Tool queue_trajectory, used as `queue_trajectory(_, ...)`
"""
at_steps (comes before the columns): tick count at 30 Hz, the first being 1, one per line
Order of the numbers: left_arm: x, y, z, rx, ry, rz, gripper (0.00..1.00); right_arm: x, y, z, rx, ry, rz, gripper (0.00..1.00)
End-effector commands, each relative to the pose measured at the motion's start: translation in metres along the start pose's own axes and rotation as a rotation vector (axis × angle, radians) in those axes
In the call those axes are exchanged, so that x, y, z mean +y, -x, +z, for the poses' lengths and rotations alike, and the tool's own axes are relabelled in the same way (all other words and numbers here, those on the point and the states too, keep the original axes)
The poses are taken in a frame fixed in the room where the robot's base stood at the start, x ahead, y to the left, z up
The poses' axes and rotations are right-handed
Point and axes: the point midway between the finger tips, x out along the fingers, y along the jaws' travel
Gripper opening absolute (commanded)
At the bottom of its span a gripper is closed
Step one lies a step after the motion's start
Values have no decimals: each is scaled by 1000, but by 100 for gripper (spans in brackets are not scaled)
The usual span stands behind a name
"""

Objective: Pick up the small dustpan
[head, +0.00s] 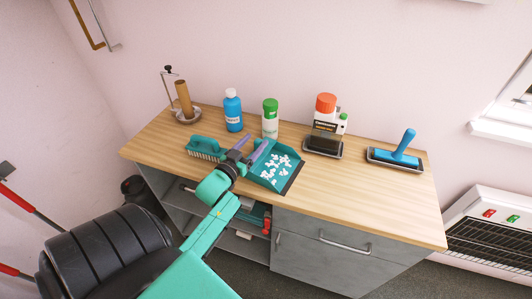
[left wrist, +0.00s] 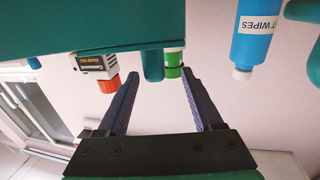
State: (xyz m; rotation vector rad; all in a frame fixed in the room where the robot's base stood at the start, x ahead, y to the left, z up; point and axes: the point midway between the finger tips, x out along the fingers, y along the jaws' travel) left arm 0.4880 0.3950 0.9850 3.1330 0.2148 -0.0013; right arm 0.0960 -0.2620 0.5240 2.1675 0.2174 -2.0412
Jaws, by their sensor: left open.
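The small teal dustpan (head: 287,151) lies on the wooden worktop with white scraps in its pan. Its underside or edge fills the upper left of the left wrist view (left wrist: 90,25), and its short handle (left wrist: 153,64) points down between the fingertips. My left gripper (head: 253,145) is open at the handle end of the dustpan, with one finger on each side in the left wrist view (left wrist: 161,74). I cannot tell whether the fingers touch the handle. In the head view the gripper hides the handle. My right gripper is not in view.
A teal brush (head: 205,148) lies close left of the gripper. A blue bottle (head: 233,112), a green-capped bottle (head: 270,118) and an orange-capped container (head: 325,115) stand behind. A blue-handled tool on a tray (head: 395,158) is at right. The worktop's front right (head: 350,195) is clear.

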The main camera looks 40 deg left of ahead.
Motion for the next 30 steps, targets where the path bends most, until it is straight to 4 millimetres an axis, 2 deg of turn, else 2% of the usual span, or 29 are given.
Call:
queue_trajectory(3, 6, -24, -4, 2, 2, 0, 68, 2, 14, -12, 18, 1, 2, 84)
queue_trajectory(6, 5, -39, -1, 1, 0, 0, 68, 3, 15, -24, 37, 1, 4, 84)
queue_trajectory(13, 6, -42, 2, 0, -1, 0, 68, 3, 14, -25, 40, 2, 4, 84)
queue_trajectory(14, 6, -42, 2, 0, -1, 0, 60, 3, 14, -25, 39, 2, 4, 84)
queue_trajectory(18, 6, -42, 2, 0, -1, 0, 6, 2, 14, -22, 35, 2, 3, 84)
queue_trajectory(19, 6, -42, 2, 0, -1, 0, 0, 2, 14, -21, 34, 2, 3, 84)
queue_trajectory(30, 6, -42, 2, 0, 0, 0, 0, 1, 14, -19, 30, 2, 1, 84)
